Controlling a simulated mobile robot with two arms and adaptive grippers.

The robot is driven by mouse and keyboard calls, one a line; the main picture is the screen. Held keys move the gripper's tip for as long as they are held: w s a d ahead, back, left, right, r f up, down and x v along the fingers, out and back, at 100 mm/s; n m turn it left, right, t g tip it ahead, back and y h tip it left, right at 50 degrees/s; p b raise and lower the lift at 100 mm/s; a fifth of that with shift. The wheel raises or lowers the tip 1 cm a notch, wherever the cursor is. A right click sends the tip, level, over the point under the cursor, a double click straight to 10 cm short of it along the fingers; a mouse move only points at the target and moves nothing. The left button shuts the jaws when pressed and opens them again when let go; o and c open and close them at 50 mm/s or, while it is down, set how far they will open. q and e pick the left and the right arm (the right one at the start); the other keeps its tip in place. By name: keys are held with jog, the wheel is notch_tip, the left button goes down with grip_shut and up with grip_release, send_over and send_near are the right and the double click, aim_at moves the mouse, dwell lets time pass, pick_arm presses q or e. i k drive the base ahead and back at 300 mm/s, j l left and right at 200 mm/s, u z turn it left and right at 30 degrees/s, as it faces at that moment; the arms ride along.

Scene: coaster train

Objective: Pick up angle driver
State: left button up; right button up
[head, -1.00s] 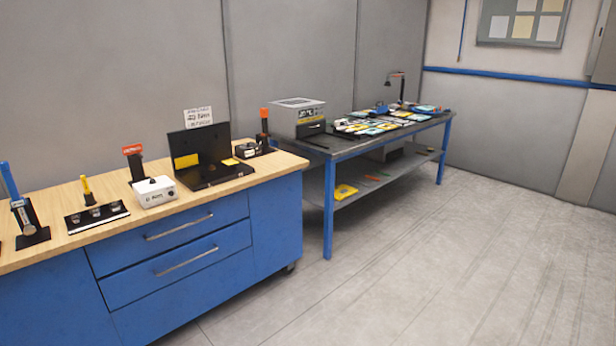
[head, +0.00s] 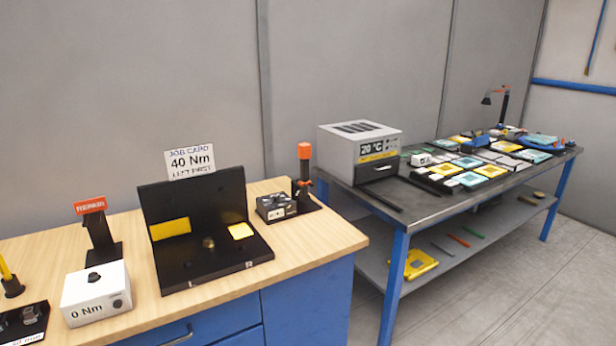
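An upright black tool with an orange top (head: 305,172) stands in a black holder at the right end of the wooden bench. It may be the angle driver, but I cannot tell for sure. A second upright black stand with a red lettered top (head: 92,228) is behind the white box, on the left. A yellow-handled tool (head: 8,276) is cut off at the left edge. Neither of my grippers is in view.
The wooden bench (head: 315,250) has blue drawers. On it are a black fixture (head: 205,262) with yellow pads, a job card reading 40 Nm (head: 191,161), a white 0 Nm box (head: 97,291) and a small block (head: 276,206). A grey table (head: 415,195) with a 20 °C box (head: 358,150) stands right.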

aim_at(304, 149)
jog(key=i+l, duration=1.3)
jog(key=l, duration=0.15)
